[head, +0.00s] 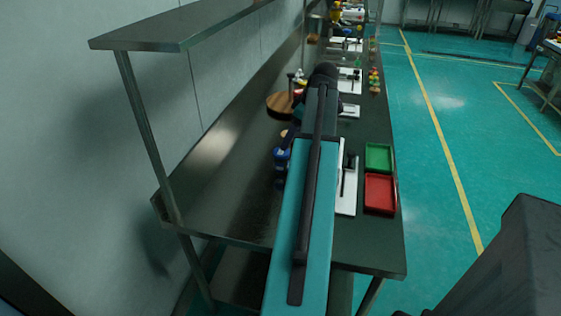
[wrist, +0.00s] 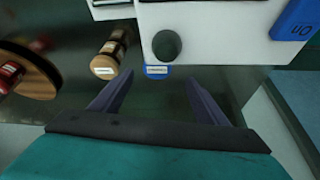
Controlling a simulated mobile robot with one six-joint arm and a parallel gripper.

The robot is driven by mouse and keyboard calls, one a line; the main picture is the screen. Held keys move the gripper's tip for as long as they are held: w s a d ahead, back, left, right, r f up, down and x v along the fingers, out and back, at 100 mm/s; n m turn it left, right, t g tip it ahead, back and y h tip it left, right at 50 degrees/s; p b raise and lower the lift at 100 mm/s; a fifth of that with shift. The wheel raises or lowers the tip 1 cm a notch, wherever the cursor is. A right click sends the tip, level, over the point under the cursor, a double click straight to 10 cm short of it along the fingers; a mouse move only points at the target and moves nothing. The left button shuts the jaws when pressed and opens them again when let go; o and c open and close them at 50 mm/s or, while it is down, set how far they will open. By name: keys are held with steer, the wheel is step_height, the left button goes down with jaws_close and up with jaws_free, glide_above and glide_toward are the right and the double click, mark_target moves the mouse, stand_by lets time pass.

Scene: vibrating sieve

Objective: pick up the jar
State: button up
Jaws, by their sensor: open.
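In the wrist view a brown cylindrical jar-like container (wrist: 112,50) with a pale label stands left of the white machine. A blue item (wrist: 156,75) with a white label shows at the machine's lower edge, partly hidden by it. I cannot tell which of these is the jar. My gripper (wrist: 153,92) is open, its two dark fingers apart with nothing between them. The blue item lies just beyond the fingertips, and the brown container is up and to the left. In the head view my arm covers the gripper, and a small blue item (head: 281,154) shows left of the arm.
The white machine (wrist: 210,30) with a round dark hole is close ahead. A round wooden board (wrist: 30,72) bears a red item at left. In the head view a green tray (head: 378,157) and a red tray (head: 380,192) sit by the bench's right edge. A shelf overhangs at left.

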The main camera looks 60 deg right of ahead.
mark_target(282, 152)
steer(key=shift+x, duration=2.4)
steer(key=shift+f, duration=0.1)
steer(key=shift+w+d+p+x, duration=0.1)
steer(key=shift+p+x, duration=0.15)
steer(key=shift+x, duration=1)
steer(key=shift+w+d+p+x, duration=0.1)
steer(key=shift+p+x, duration=0.15)
steer(key=shift+x, duration=1)
steer(key=shift+c, duration=0.3)
steer(key=c, duration=1.1)
steer(key=shift+c, duration=0.2)
steer(key=shift+r+b, duration=0.4)
steer(key=shift+r, duration=4.75)
